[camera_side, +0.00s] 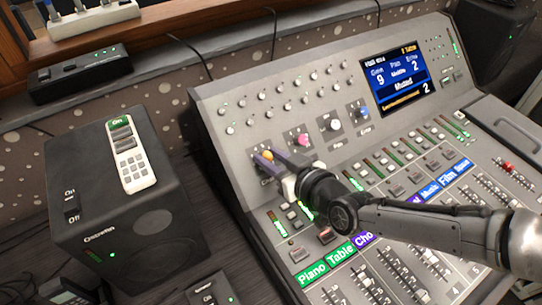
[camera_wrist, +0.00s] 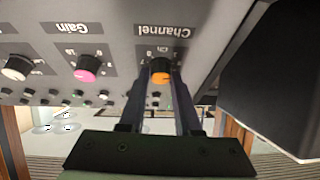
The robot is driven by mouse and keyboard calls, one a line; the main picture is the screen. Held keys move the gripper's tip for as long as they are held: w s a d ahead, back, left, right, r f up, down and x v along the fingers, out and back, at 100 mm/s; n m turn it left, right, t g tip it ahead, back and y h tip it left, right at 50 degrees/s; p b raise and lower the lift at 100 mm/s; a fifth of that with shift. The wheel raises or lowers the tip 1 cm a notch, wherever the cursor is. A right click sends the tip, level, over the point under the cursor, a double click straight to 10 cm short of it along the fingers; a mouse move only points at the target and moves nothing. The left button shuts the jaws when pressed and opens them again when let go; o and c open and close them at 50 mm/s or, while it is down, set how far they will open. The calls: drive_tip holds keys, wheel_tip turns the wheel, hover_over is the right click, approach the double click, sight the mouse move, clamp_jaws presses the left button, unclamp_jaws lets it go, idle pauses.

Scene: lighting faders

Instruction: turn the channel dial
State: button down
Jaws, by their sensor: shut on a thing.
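The channel dial (camera_wrist: 161,74) is an orange-capped knob under the upside-down label "Channel" in the wrist view. In the side view its orange top (camera_side: 266,155) shows at the left end of the row of knobs on the mixing console (camera_side: 232,133). My gripper (camera_wrist: 160,80) has a finger on each side of the dial and is shut on it. In the side view my gripper (camera_side: 280,163) reaches in from the right, and its fingers hide part of the dial.
A pink gain knob (camera_wrist: 87,68) sits beside the dial, with a white knob (camera_wrist: 17,68) farther along. A black speaker (camera_side: 118,215) with a white remote (camera_side: 132,155) on top stands left of the console. A lit screen (camera_side: 398,77) is at the console's upper right.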

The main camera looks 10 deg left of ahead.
drive_tip(key=shift+m, duration=0.6)
drive_tip(key=c, duration=0.6)
unclamp_jaws()
drive_tip(key=v, duration=1.3)
drive_tip(key=shift+s+r, duration=0.3)
drive_tip(key=shift+s, duration=0.15)
